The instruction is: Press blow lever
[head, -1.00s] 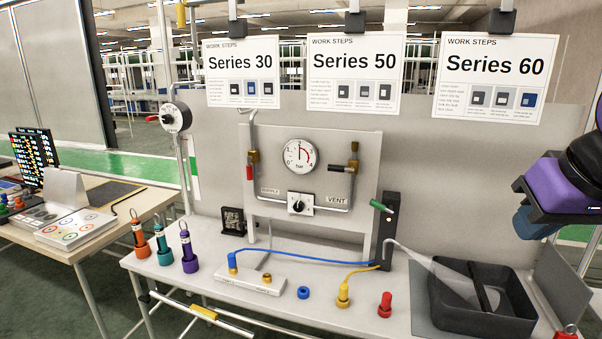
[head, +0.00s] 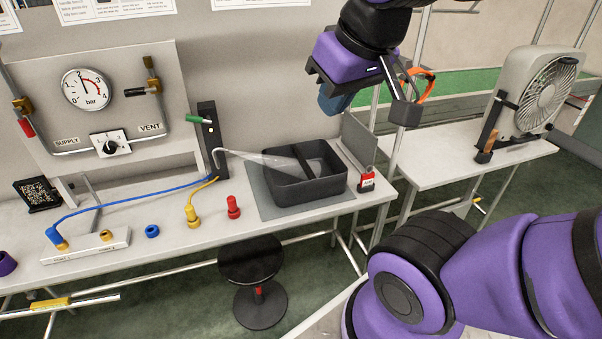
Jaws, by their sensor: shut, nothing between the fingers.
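The lever with a green handle (head: 198,119) sticks out to the left from the top of a black post (head: 208,142) on the bench. My gripper (head: 334,102) is shut and empty, hanging above the tray's right side. It is well to the right of the lever and apart from it. The black bracket on my arm hides part of what lies behind it.
A gauge panel (head: 110,108) stands left of the post. Yellow (head: 192,216) and red (head: 233,208) fittings stand on the bench in front. A stool (head: 250,262) is below. A side table (head: 470,158) with a fan (head: 545,90) is at right. Air above the bench's middle is clear.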

